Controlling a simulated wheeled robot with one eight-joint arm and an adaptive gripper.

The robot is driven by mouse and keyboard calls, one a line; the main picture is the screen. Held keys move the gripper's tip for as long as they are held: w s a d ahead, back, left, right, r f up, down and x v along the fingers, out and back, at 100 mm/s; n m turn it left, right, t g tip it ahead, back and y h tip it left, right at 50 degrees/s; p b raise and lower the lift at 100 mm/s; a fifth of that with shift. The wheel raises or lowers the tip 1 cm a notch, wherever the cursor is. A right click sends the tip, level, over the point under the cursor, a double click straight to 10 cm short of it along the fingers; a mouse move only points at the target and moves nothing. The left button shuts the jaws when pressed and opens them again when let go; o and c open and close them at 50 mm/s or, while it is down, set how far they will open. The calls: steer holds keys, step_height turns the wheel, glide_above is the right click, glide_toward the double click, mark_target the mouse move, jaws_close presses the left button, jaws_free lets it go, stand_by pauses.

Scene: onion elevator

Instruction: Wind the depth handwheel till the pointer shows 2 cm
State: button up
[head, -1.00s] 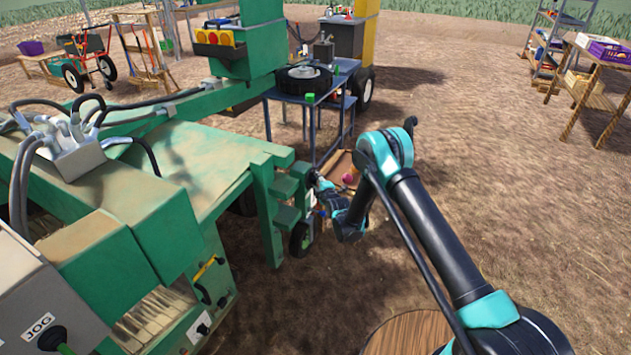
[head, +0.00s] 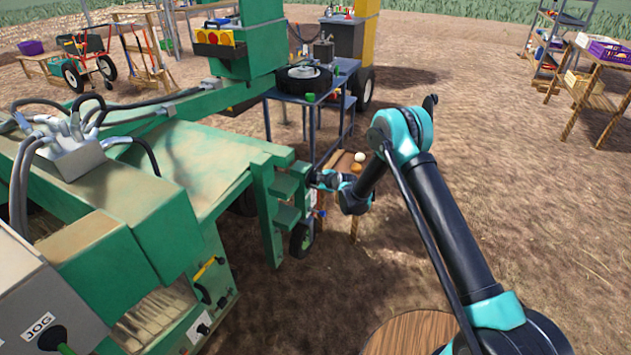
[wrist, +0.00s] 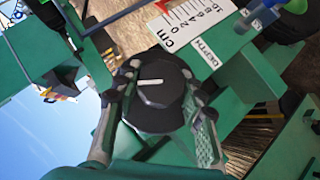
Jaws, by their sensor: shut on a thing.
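The depth handwheel (wrist: 160,98) is a black round knob with a white line on its face, in the middle of the wrist view. My gripper (wrist: 163,84) has a finger on either side of it and is shut on its rim. The white line points left in that view. Above it is the white depth scale (wrist: 205,22), marked "cm" and "DEPTH". A red pointer (wrist: 161,5) is at the scale's upper left edge, partly cut off; I cannot tell its exact reading. In the head view my gripper (head: 320,180) is at the green machine's corner, too small for detail.
The green machine (head: 190,155) fills the left. A blue table (head: 305,92) with a tyre stands behind my gripper. A low wooden stand with a white ball (head: 360,157) and an orange ball is just beyond my wrist. Open dirt ground lies to the right.

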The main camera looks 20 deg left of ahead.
steer(key=m+g, duration=0.2)
steer(key=g, duration=0.2)
steer(key=shift+m, duration=0.3)
steer(key=m+g, duration=0.2)
steer(key=g, duration=0.2)
steer(key=shift+f+g, duration=0.1)
steer(key=shift+g, duration=0.2)
stand_by(0.4)
steer(key=o, duration=1.2)
steer(key=v, duration=1.2)
